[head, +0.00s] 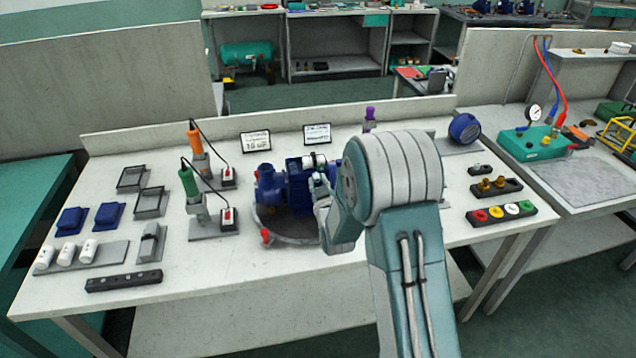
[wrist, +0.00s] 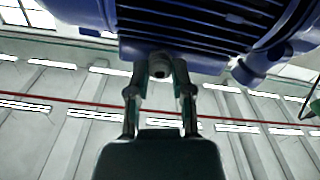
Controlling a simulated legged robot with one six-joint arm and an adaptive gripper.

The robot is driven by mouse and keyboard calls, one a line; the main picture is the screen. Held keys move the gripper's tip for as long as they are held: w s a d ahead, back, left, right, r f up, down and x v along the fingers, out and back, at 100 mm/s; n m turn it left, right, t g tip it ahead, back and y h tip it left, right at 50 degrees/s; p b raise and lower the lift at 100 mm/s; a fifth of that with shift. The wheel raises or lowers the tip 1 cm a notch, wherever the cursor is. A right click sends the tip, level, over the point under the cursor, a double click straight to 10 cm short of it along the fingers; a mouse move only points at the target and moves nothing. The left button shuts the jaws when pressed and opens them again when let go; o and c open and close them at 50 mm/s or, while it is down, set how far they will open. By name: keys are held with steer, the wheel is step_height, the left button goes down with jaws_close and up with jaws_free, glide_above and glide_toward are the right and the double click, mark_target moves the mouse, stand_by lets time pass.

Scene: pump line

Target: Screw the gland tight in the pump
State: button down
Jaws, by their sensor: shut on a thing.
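The blue pump (head: 284,188) stands on a round grey plate (head: 285,232) in the middle of the bench. It fills the top of the wrist view as a ribbed blue body (wrist: 215,25). My gripper (head: 322,190) is at the pump's right side in the head view, partly hidden by my arm. In the wrist view my gripper (wrist: 161,72) has a finger on each side of a small grey round piece, the gland (wrist: 160,65), and is shut on it. The gland sits against the pump body. Its thread and how deep it is seated are hidden.
Two tool stands, with an orange (head: 194,140) and a green handle (head: 188,183), stand left of the pump. Two sign cards (head: 256,141) stand behind it. A tray of coloured caps (head: 501,213) lies at the right.

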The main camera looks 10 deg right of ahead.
steer(key=shift+m, duration=0.6)
steer(key=c, duration=0.6)
jaws_free()
steer(key=shift+n, duration=1.7)
steer(key=n, duration=0.3)
